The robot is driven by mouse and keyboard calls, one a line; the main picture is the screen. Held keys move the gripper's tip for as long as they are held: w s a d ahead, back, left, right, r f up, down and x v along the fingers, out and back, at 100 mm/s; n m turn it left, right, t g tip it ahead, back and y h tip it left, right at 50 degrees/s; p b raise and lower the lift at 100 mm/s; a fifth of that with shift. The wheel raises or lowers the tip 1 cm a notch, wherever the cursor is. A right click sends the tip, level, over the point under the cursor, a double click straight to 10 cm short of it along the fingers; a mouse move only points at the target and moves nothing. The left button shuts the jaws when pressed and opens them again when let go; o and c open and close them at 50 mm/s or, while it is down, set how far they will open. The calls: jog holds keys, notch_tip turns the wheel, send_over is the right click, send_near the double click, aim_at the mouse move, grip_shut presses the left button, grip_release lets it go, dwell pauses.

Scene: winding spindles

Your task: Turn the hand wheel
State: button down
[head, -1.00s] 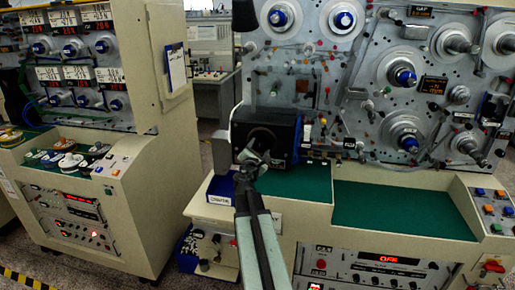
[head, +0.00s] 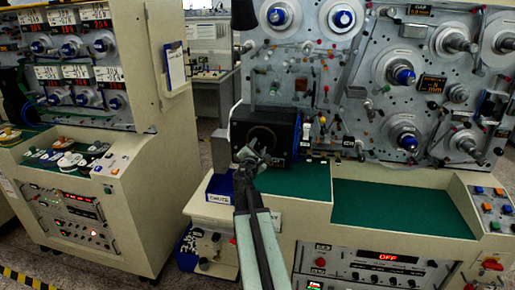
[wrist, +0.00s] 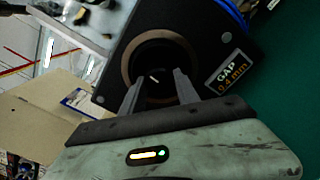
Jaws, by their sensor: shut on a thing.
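The hand wheel (head: 262,134) is a dark round part on the front face of a black box (head: 289,128) on the machine's bench. In the wrist view the wheel (wrist: 158,72) is a dark disc with a short white mark, inside a brownish ring. My gripper (head: 250,156) is at the front of the wheel. In the wrist view my gripper (wrist: 159,91) has one finger on each side of the dark hub, shut on it. The fingertips are dark against the wheel, so the exact contact is hard to see. A label on the box reads GAP 9.4 mm (wrist: 226,72).
The winding panel (head: 340,75) with spindles and rollers rises behind the box. A green mat (head: 400,208) to the right is clear. A blue bin (head: 221,187) is beside the box at left. Another control cabinet (head: 130,190) stands further left, across a gap.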

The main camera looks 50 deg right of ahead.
jog(key=m, duration=0.5)
jog(key=shift+d+r, duration=0.1)
jog(key=m, duration=0.9)
jog(key=shift+r+m, duration=0.1)
jog(key=shift+m, duration=0.3)
jog(key=shift+s+m, duration=0.1)
jog(key=shift+m, duration=2.5)
jog(key=c, duration=0.9)
grip_release()
jog(key=shift+d, duration=0.1)
jog(key=shift+a, duration=0.2)
